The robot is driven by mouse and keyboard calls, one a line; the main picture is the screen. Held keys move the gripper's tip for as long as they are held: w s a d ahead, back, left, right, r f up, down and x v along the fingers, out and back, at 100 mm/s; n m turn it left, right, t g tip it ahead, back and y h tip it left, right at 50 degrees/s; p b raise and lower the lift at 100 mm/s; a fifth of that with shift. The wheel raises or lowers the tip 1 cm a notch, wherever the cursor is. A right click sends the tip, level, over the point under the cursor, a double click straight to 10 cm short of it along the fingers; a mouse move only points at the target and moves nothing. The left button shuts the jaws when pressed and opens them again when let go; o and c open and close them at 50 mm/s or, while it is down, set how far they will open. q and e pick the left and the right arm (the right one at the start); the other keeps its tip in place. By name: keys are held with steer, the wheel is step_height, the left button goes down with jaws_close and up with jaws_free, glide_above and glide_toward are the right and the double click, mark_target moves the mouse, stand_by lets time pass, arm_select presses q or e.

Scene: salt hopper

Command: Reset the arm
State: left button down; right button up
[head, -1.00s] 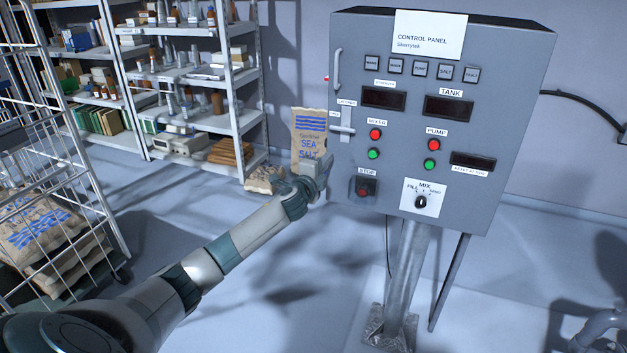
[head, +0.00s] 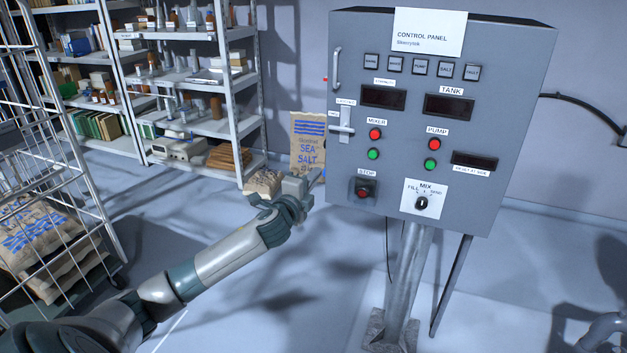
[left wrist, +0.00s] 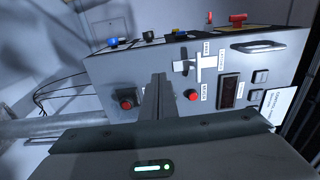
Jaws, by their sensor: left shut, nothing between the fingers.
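My left arm reaches in from the lower left in the head view. Its gripper (head: 316,180) is shut and empty, just left of the control panel (head: 470,70) and apart from it. In the left wrist view the closed fingers (left wrist: 155,98) point at the panel (left wrist: 165,75), between the red stop button (left wrist: 126,104) and the red mixer button (left wrist: 191,95). The stop button also shows in the head view (head: 363,192), clear of the gripper. My right gripper is not in view.
A wire cage trolley (head: 60,130) with salt sacks (head: 45,235) stands at the left. Shelves (head: 185,75) stand behind it. A sea salt bag (head: 308,140) stands on the floor behind the gripper. The panel's post (head: 405,285) rises from the floor. Open floor lies between trolley and post.

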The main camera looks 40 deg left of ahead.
arm_select(q)
steer(key=shift+s, duration=0.15)
stand_by(0.5)
